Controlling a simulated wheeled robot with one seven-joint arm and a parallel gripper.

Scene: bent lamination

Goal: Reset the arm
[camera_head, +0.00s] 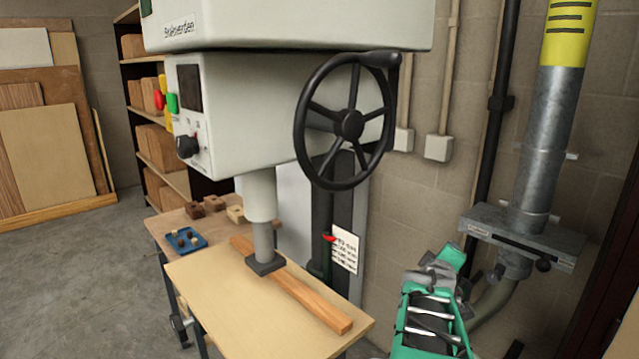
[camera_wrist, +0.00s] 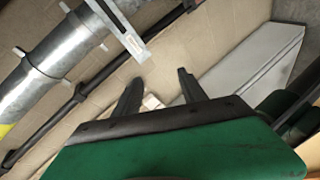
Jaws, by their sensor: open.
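My gripper (camera_wrist: 157,92) shows in the wrist view with its two dark fingers spread apart and nothing between them. In the head view, my green and grey arm (camera_head: 432,315) stands at the lower right, to the right of the press table; the fingertips cannot be made out there. The pale press machine (camera_head: 240,110) with a black handwheel (camera_head: 347,124) stands in the middle. Its ram rests on a wooden strip (camera_head: 310,302) lying across the wooden table top (camera_head: 225,305). My gripper is apart from the strip.
A metal duct (camera_head: 545,150) with a flat gate and dark pipes runs up the wall right of my arm. A blue tray (camera_head: 186,240) and small wooden blocks (camera_head: 207,204) sit at the table's back. Shelves (camera_head: 150,120) and leaning boards (camera_head: 45,130) stand behind. Floor at left is clear.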

